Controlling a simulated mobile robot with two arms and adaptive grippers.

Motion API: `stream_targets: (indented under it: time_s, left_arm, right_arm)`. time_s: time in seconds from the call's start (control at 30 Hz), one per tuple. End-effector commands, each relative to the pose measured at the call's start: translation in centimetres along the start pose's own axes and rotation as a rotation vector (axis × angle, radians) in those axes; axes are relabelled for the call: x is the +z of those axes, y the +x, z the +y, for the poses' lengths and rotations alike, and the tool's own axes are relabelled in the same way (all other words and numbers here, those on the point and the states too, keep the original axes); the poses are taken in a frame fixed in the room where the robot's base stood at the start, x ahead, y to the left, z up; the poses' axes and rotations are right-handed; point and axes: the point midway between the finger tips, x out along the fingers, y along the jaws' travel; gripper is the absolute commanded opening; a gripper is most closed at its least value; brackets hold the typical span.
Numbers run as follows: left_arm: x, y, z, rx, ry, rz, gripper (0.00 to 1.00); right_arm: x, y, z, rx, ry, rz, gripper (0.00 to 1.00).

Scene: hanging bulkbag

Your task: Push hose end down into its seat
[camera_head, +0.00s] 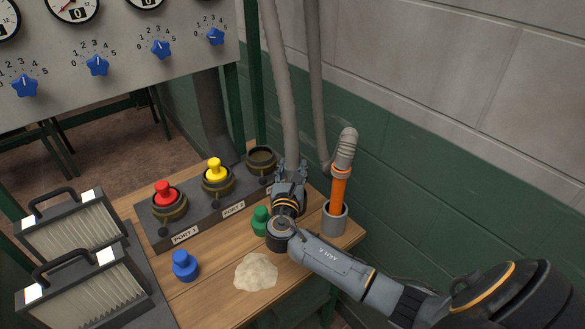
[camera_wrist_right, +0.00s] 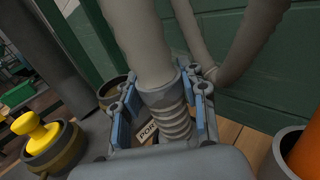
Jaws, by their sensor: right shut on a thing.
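My right gripper (camera_head: 289,178) is shut on the lower part of a grey hanging hose (camera_head: 283,95). In the right wrist view the hose's ribbed end (camera_wrist_right: 170,122) sits between the blue finger pads. Its lowest part is hidden by the gripper body. The open third port (camera_head: 261,158), a dark round seat, is on the grey port block, left of and behind the gripper. In the wrist view this port (camera_wrist_right: 112,92) is partly hidden behind the left finger. The hose end appears beside the port, not in it. My left gripper is not in view.
Red (camera_head: 165,192) and yellow (camera_head: 216,172) plugs fill the other ports. An orange tube (camera_head: 338,190) stands in a grey cup (camera_head: 335,218) at right. Green (camera_head: 260,219) and blue (camera_head: 185,265) plugs, a powder pile (camera_head: 256,272) and filters (camera_head: 75,285) are near the front.

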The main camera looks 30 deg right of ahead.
Motion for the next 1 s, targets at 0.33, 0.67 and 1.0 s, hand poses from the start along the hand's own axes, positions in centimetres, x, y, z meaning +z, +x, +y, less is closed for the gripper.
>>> stream_targets:
  time_s: [0.33,0.67,1.0]
  left_arm:
    - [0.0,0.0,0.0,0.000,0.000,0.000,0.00]
    - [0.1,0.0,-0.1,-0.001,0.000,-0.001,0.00]
    - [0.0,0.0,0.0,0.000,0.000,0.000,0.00]
  right_arm:
    - [-0.2,0.0,0.0,0.000,-0.001,0.004,0.69]
    - [-0.3,-2.1,0.1,0.003,0.000,0.006,0.69]
    - [-0.2,-9.1,0.0,0.002,0.001,0.006,0.69]
